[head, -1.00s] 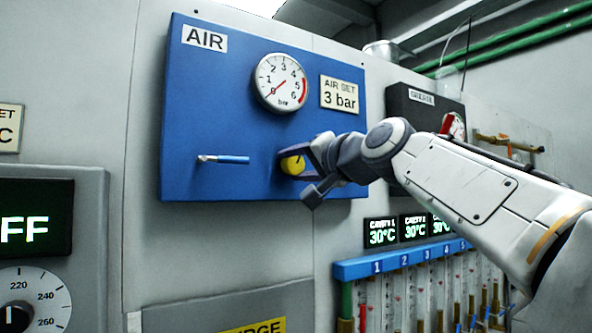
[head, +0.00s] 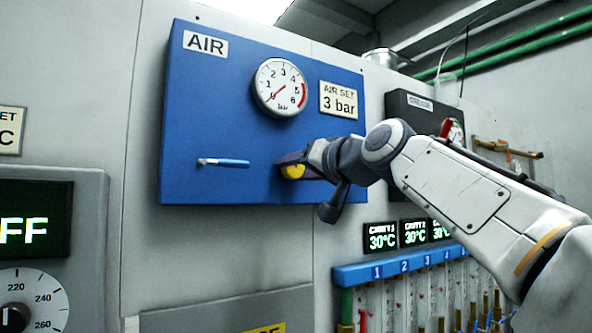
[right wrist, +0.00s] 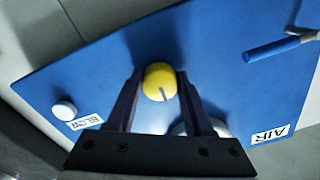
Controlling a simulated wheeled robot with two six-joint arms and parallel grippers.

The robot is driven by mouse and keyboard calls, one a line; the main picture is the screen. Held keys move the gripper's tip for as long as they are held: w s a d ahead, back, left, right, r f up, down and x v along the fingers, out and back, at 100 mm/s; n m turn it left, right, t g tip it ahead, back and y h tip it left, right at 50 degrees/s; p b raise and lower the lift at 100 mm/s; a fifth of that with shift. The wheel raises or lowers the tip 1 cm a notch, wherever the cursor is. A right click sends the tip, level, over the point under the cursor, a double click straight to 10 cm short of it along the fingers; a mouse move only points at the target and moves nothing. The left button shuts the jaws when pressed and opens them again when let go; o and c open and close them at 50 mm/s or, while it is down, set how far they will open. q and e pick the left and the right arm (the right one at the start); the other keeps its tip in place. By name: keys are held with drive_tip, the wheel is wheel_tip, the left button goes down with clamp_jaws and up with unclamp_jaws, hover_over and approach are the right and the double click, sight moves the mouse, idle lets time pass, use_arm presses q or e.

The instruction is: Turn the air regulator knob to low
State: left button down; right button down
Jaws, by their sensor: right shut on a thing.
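The yellow air regulator knob (head: 293,172) sits low on the blue air panel (head: 215,110). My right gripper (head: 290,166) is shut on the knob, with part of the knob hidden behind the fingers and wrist. No low mark is readable near the knob. My left gripper is not in view.
A blue-handled lever (head: 224,163) is left of the knob. An "AIR SET 3 bar" plate (head: 339,98) is beside the gauge. A white button (right wrist: 64,109) shows in the wrist view. A blue rail (head: 385,272) with numbered tubes stands below right.

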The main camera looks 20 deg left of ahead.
drive_tip(key=shift+f, duration=0.15)
drive_tip(key=shift+c, duration=1.4)
unclamp_jaws()
drive_tip(key=shift+s+d, duration=0.1)
drive_tip(key=b+v, duration=0.5)
drive_tip(key=v, duration=0.5)
